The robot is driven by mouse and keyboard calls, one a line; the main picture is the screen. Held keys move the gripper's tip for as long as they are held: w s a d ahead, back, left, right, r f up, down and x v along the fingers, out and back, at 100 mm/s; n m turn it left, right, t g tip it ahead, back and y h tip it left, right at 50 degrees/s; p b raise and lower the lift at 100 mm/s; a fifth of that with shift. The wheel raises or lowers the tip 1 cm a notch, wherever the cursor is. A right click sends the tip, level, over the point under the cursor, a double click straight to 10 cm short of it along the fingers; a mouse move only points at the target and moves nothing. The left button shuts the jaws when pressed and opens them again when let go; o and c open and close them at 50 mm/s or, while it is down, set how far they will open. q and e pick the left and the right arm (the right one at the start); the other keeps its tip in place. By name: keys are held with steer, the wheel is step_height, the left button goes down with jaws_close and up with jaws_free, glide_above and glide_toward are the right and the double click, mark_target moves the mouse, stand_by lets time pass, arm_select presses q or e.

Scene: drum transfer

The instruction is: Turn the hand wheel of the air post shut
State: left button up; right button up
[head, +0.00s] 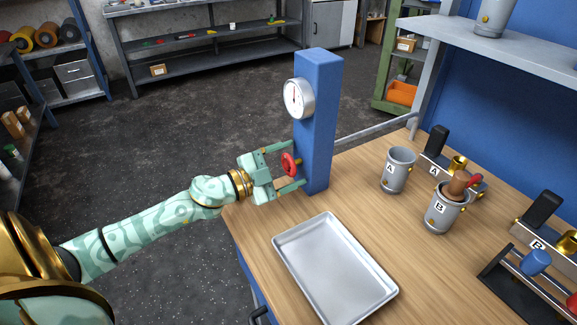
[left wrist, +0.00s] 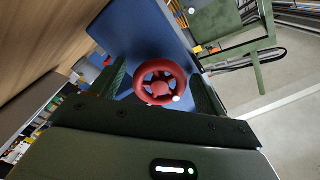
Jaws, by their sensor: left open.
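The air post (head: 319,125) is a tall blue column at the table's back left corner, with a round white gauge (head: 299,98) on its upper part. The red hand wheel (head: 289,164) sits on the post below the gauge. In the left wrist view the wheel (left wrist: 160,82) faces me, with spokes and a pale spot on its lower right rim. My left gripper (head: 291,167) is open, its fingers on either side of the wheel. In the left wrist view the fingers stand apart from the rim, with gaps at both sides. My right gripper is not in view.
A grey metal tray (head: 283,244) lies on the wooden table (head: 376,217) in front of the post. Drum A (head: 397,172) and drum B (head: 445,212) stand to the right, with a brown-handled tool in B. Stands with black blocks are at the far right.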

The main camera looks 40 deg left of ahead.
arm_select(q)
steer(key=c, duration=1)
steer(key=shift+r+m+p, duration=0.15)
steer(key=shift+m+p, duration=0.3)
steer(key=shift+m, duration=1.15)
steer(key=shift+o, duration=0.2)
steer(key=shift+f, duration=0.2)
steer(key=o, duration=1)
steer(key=shift+c, duration=0.2)
steer(key=shift+s, duration=0.1)
